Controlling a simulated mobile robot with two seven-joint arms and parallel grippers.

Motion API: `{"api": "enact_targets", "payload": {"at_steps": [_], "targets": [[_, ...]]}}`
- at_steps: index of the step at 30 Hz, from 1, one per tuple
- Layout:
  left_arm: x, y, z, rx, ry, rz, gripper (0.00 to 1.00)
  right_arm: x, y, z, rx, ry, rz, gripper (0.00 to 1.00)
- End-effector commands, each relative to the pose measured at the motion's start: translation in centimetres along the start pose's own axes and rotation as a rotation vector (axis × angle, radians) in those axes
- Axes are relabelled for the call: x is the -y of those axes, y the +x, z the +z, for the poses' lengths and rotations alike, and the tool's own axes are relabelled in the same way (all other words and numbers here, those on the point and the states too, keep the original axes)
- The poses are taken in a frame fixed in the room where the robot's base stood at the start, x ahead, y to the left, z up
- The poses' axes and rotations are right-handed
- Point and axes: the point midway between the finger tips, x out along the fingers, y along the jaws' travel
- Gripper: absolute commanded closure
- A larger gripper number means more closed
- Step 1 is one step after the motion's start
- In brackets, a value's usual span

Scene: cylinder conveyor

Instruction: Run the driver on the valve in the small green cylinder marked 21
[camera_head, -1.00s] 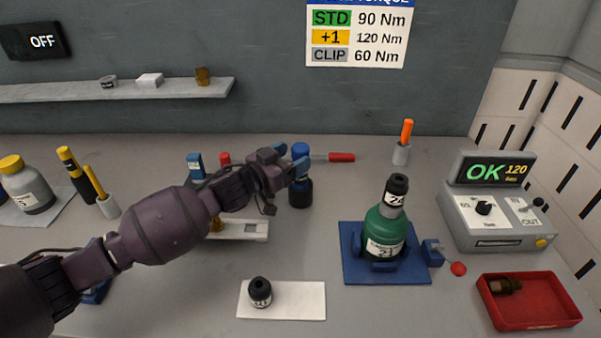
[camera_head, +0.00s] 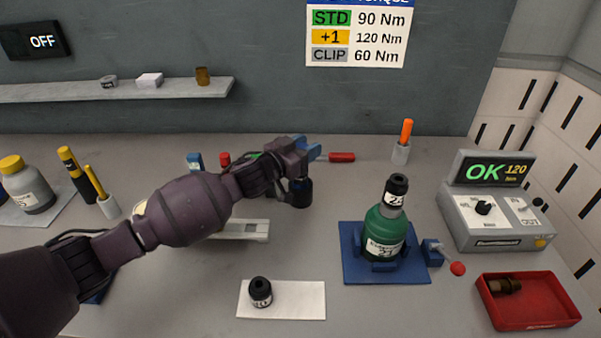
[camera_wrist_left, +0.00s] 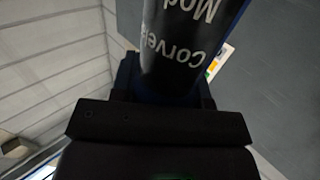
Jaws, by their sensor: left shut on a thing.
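The small green cylinder (camera_head: 384,228) marked 21 stands upright in a blue clamp base (camera_head: 352,268) right of centre. A black valve (camera_head: 396,188) with a white label sits in its neck. My left gripper (camera_head: 308,149) is at the back centre, behind and left of the cylinder. It is shut on the driver (camera_head: 300,193), a dark upright tool whose lower body shows below the jaws. The driver fills the top of the left wrist view (camera_wrist_left: 182,50), with pale lettering. The gripper hides its upper part. My right gripper is not in view.
A control box (camera_head: 492,218) at right reads OK 120. A red tray (camera_head: 535,302) holds a brass valve (camera_head: 504,287). A black part (camera_head: 260,292) stands on a white mat (camera_head: 300,300). An orange-handled tool (camera_head: 406,130) stands in a cup behind the cylinder.

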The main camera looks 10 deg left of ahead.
Motion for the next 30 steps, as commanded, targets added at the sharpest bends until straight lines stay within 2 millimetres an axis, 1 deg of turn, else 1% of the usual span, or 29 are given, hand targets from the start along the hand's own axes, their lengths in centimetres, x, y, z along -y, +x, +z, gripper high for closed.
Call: {"api": "enact_targets", "payload": {"at_steps": [1,3,5,11,20,23,26,30], "targets": [[0.0,0.0,0.0,0.000,0.000,0.000,0.82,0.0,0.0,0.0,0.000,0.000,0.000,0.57],[0.0,0.0,0.0,0.000,0.000,0.000,0.92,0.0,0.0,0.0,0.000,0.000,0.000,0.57],[0.0,0.0,0.0,0.000,0.000,0.000,1.00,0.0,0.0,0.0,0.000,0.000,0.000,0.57],[0.0,0.0,0.0,0.000,0.000,0.000,1.00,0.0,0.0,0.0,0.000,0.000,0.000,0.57],[0.0,0.0,-0.5,-0.004,0.002,0.001,1.00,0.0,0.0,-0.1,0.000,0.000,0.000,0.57],[0.0,0.0,-1.4,-0.005,0.003,0.001,1.00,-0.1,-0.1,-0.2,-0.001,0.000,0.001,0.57],[0.0,0.0,-2.8,-0.006,0.004,0.002,1.00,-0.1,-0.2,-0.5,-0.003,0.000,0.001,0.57],[0.0,0.0,-5.7,-0.009,0.006,0.002,1.00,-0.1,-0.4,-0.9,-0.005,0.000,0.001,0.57]]}}
